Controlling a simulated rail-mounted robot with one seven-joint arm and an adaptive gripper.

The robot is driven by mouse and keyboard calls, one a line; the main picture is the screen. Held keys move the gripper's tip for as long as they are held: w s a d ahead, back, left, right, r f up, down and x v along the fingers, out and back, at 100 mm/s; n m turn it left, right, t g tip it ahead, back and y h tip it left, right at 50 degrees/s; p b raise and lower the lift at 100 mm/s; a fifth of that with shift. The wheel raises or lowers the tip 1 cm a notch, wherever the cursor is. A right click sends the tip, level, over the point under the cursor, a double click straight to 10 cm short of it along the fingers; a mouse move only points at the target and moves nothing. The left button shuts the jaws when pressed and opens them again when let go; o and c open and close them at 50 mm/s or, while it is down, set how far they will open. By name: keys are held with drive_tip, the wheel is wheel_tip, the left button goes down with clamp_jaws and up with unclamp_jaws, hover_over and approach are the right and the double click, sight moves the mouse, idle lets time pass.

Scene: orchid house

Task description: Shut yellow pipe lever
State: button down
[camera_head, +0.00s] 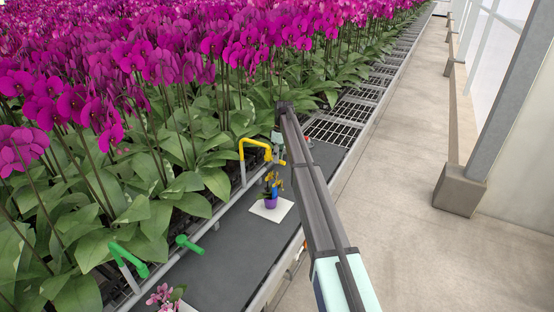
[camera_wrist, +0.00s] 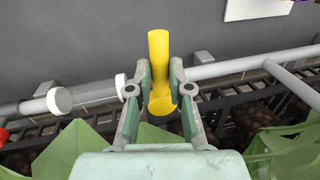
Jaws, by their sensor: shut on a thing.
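The yellow pipe lever (camera_head: 254,141) rises at the inner edge of the dark bench and bends over toward my gripper in the head view. In the wrist view, part of the yellow lever (camera_wrist: 159,46) stands between my fingers, with its rounded end lower down. My gripper (camera_wrist: 160,76) is shut on this part, one finger on each side. In the head view my gripper (camera_head: 277,150) is small and partly hidden by my arm, at the lever's right end. The pipe's joint with the lever is hard to make out.
A purple pot (camera_head: 270,203) with a plant stands on a white square (camera_head: 283,212) just in front of the lever. Green pipe levers (camera_head: 188,243) stand nearer, at left. Dense orchids (camera_head: 150,70) fill the left side. The dark bench top (camera_head: 225,268) is mostly clear; the aisle is at right.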

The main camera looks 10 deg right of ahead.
drive_tip(key=shift+w+n, duration=0.25)
drive_tip(key=shift+n, duration=0.15)
drive_tip(key=c, duration=1.1)
unclamp_jaws()
drive_tip(key=shift+w+d+r, duration=0.15)
drive_tip(key=shift+w+r, duration=0.05)
drive_tip(key=shift+r, duration=1.05)
drive_tip(key=shift+w+d+r, duration=0.15)
drive_tip(key=shift+d+r, duration=0.05)
drive_tip(key=shift+r, duration=1)
drive_tip(key=shift+w+d+r, duration=0.15)
drive_tip(key=shift+w+r, duration=0.05)
drive_tip(key=shift+r, duration=1.05)
